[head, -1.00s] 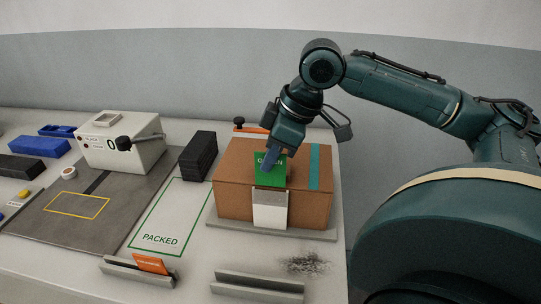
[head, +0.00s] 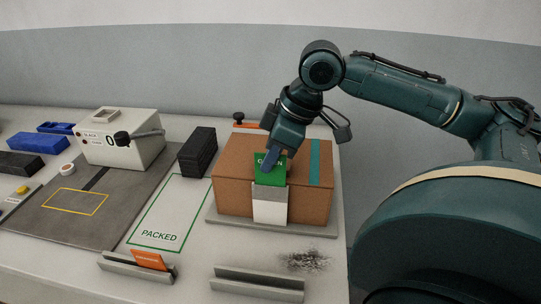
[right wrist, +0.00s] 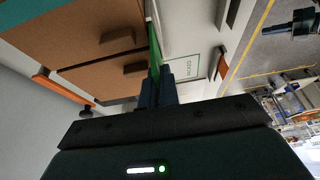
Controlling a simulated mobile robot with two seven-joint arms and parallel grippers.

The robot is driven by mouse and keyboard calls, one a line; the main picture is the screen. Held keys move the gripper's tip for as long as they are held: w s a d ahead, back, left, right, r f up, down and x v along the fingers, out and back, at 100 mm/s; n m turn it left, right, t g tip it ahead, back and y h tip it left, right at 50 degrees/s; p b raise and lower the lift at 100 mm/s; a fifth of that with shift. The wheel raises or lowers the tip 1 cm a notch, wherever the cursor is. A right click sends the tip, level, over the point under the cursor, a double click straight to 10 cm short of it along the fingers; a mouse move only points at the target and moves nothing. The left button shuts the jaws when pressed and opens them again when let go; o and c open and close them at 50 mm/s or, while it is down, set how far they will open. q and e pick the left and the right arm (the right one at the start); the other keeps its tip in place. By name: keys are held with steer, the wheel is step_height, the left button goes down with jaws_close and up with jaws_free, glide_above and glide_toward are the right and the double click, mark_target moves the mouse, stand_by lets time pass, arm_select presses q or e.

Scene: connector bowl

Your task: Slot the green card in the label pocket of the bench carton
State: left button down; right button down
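The brown carton (head: 232,190) stands on a grey base at the right of the bench, with a white label pocket (head: 270,208) on its front. My right gripper (head: 270,158) is shut on the green card (head: 272,177), which is upright at the carton's front. The card's lower edge meets the pocket's top edge; how far it is inside I cannot tell. In the right wrist view the fingers (right wrist: 158,85) close on the card (right wrist: 154,45), seen nearly edge-on, beside the carton (right wrist: 85,45). My left gripper is out of view.
A black block (head: 198,152) stands left of the carton, beside the green PACKED outline (head: 159,235). A holder with an orange card (head: 149,260) and an empty grey holder (head: 257,284) lie in front. A white device (head: 120,145) with a lever stands further left.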

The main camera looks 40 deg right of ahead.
mark_target(263, 185)
steer(key=shift+f, duration=0.5)
steer(key=shift+f+b, duration=1)
steer(key=shift+f, duration=0.15)
steer(key=c, duration=1.7)
jaws_free()
steer(key=shift+r, duration=0.1)
steer(key=shift+o, duration=0.6)
steer(key=shift+d, duration=0.15)
